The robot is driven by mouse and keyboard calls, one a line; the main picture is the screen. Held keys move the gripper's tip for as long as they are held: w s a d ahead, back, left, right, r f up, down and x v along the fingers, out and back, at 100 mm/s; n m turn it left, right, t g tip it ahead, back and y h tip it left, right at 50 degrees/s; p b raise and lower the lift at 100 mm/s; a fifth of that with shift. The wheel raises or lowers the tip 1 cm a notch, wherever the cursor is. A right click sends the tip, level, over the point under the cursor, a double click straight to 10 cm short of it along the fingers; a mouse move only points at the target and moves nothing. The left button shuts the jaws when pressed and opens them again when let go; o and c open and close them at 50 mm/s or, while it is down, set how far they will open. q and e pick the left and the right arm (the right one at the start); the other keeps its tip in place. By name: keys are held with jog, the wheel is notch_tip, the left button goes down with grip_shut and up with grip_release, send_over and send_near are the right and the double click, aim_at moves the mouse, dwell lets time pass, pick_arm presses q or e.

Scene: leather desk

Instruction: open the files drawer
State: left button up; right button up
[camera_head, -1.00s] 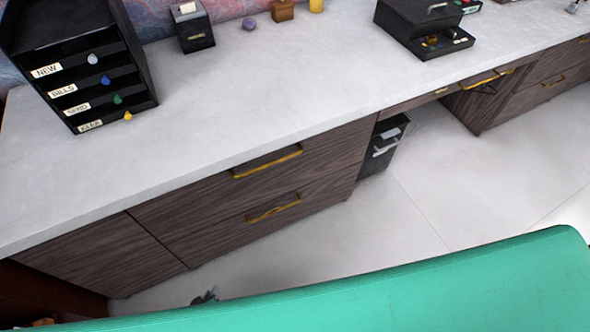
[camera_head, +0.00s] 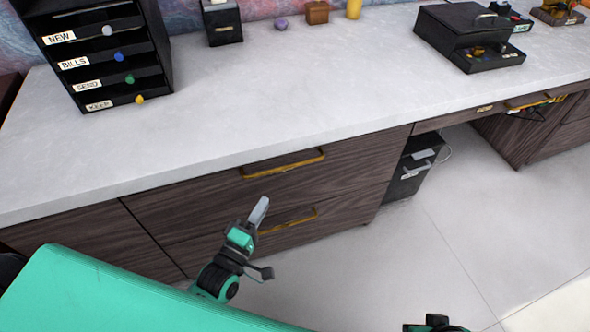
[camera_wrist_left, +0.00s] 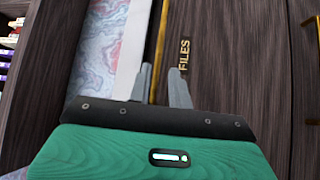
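The files drawer is the upper dark wood drawer (camera_head: 345,160) under the countertop, with a gold handle (camera_head: 283,163) along its top edge. In the left wrist view its FILES label (camera_wrist_left: 184,54) shows beside the gold handle strip (camera_wrist_left: 160,35). My left gripper (camera_head: 260,210) is in front of the drawers, below the upper handle in the head view. In the wrist view its two grey fingers (camera_wrist_left: 161,84) are apart and empty, with the handle strip lined up between them. The handle appears beyond the tips, not gripped. A part of my right arm (camera_head: 437,325) shows at the bottom edge; its fingers cannot be made out.
A lower drawer handle (camera_head: 287,220) is behind my left gripper. The pale countertop (camera_head: 300,90) overhangs the drawers. It holds a black letter organizer (camera_head: 152,50) and a black box (camera_head: 455,35). A dark bin-like unit (camera_head: 408,170) stands right of the drawers on open floor.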

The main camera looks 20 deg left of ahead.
aim_at(286, 166)
pick_arm(q)
jog(key=x, duration=1.3)
jog(key=shift+w, duration=0.15)
grip_shut()
